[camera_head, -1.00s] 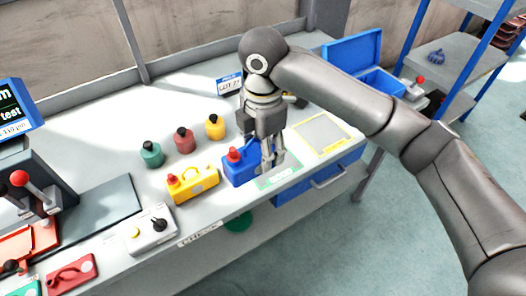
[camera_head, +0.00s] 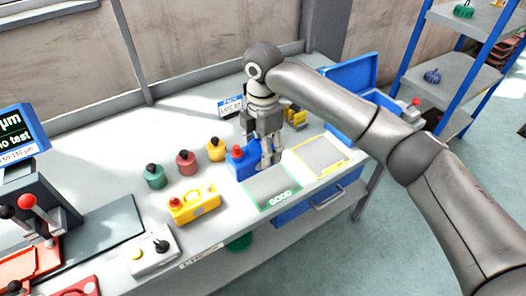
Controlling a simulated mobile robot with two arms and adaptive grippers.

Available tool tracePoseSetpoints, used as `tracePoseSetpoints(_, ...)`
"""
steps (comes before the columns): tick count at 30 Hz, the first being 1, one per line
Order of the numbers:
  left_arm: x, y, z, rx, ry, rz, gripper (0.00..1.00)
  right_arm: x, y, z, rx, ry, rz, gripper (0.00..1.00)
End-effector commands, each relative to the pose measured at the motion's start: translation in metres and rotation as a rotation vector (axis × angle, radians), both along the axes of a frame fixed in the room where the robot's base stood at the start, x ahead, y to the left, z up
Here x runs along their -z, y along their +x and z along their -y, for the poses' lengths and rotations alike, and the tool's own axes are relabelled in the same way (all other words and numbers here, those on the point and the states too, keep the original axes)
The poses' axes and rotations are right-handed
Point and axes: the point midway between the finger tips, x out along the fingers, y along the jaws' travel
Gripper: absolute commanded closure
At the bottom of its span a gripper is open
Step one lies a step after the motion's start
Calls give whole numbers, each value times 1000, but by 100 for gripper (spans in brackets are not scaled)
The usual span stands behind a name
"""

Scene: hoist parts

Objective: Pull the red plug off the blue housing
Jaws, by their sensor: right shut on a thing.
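The blue housing (camera_head: 242,169) is in the middle of the head view, just behind and left of the green-framed mat marked GOOD. The red plug (camera_head: 237,152) sits on the housing's upper left part. My right gripper (camera_head: 269,160) comes down from above and is shut on the blue housing at its right side. Its fingers hide part of the housing and the exact contact. I cannot tell whether the housing touches the bench or hangs a little above it. My left gripper is not in view.
A yellow housing with its own red plug (camera_head: 193,205) stands to the front left. Teal, red and yellow bottles (camera_head: 185,163) line up behind it. The GOOD mat (camera_head: 262,185) and yellow-framed mat (camera_head: 320,156) are bare. An open blue box (camera_head: 345,65) stands at the back right.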

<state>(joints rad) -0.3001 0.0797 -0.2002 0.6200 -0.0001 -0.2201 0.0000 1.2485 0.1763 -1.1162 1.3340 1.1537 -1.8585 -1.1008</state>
Motion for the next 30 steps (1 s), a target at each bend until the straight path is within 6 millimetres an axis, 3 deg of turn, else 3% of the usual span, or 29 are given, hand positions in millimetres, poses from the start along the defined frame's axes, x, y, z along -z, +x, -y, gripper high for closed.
tracePoseSetpoints(15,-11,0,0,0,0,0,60,-2,36,1,0,1,2,92)
tracePoseSetpoints(30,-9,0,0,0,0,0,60,7,37,1,-1,1,2,92)
